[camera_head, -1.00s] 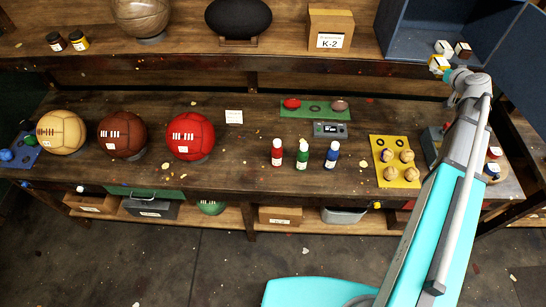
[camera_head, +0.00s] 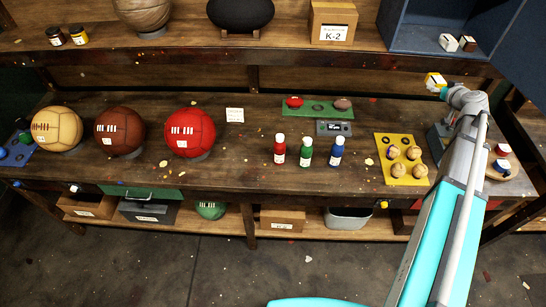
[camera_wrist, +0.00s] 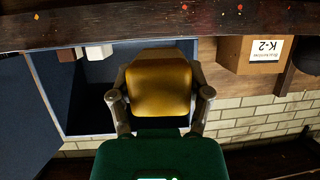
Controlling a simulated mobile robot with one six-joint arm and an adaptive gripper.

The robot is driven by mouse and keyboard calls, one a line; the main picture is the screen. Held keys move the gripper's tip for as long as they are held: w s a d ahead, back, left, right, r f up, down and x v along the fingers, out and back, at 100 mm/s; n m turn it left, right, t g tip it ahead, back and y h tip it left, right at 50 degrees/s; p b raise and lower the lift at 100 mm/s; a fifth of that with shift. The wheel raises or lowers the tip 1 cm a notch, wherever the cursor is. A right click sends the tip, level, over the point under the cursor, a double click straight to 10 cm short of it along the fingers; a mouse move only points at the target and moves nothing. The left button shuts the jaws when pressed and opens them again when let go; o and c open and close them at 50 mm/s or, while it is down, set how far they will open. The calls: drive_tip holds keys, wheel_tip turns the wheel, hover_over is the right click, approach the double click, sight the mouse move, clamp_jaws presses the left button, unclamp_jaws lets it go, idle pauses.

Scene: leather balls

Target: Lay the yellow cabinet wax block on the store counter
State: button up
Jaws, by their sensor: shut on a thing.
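The yellow cabinet wax block (camera_head: 434,80) is in my gripper (camera_head: 443,91), at the upper right of the head view. In the wrist view the block (camera_wrist: 158,85) sits between the two fingers of my gripper (camera_wrist: 160,95), which is shut on it. The block is in the air just outside and below the blue cabinet (camera_head: 425,30). The store counter (camera_head: 240,172) is the wide dark wooden surface across the middle of the head view, below the upper shelf.
On the counter are three balls, including a red one (camera_head: 190,132), three bottles (camera_head: 307,152) and a yellow board (camera_head: 381,150). Bare counter lies around the bottles.

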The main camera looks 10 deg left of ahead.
wheel_tip(320, 180, down, 14)
drive_tip(key=b, duration=1.3)
drive_tip(key=shift+f, duration=0.15)
drive_tip(key=shift+s+d, duration=0.1)
